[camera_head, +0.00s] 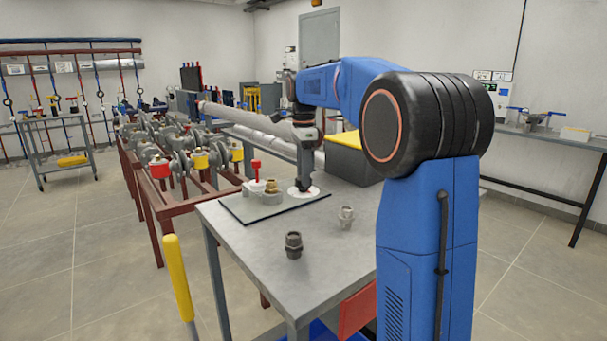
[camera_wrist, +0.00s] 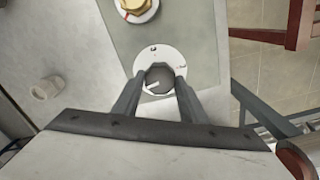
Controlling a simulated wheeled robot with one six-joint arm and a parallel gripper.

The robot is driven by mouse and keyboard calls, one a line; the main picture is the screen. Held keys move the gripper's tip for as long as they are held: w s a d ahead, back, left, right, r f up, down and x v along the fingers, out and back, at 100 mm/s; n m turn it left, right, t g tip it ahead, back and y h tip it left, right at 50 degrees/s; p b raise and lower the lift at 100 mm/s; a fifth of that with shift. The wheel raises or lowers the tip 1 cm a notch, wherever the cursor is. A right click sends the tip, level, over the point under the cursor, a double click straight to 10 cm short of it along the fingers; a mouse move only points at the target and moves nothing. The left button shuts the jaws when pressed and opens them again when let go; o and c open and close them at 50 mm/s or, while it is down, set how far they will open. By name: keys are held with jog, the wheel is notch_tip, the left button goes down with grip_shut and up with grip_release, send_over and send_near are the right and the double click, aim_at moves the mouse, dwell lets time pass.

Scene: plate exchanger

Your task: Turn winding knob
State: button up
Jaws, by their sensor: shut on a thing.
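The winding knob (camera_wrist: 159,78) is a dark grey round knob with a white pointer mark, set on a white dial disc (camera_wrist: 172,56). In the wrist view my gripper (camera_wrist: 159,82) has one finger on each side of the knob and is shut on it. In the head view my gripper (camera_head: 303,185) points straight down at the white dial (camera_head: 313,193) on the dark mat on the table. There the knob itself is hidden behind the fingers.
A brass fitting (camera_head: 271,186) and a valve with a red handle (camera_head: 256,167) stand left of the dial. Two loose fittings, one dark (camera_head: 293,245) and one pale (camera_head: 346,217), stand on the table's bare front part. A box with a yellow top (camera_head: 346,142) stands behind.

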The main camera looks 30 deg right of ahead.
jog(key=n, duration=0.4)
jog(key=shift+n, duration=0.3)
jog(key=n, duration=0.4)
jog(key=shift+n, duration=0.3)
jog(key=n, duration=1.2)
jog(key=shift+n, duration=0.3)
jog(key=n, duration=0.3)
jog(key=shift+n, duration=0.3)
jog(key=n, duration=0.4)
jog(key=shift+n, duration=2.2)
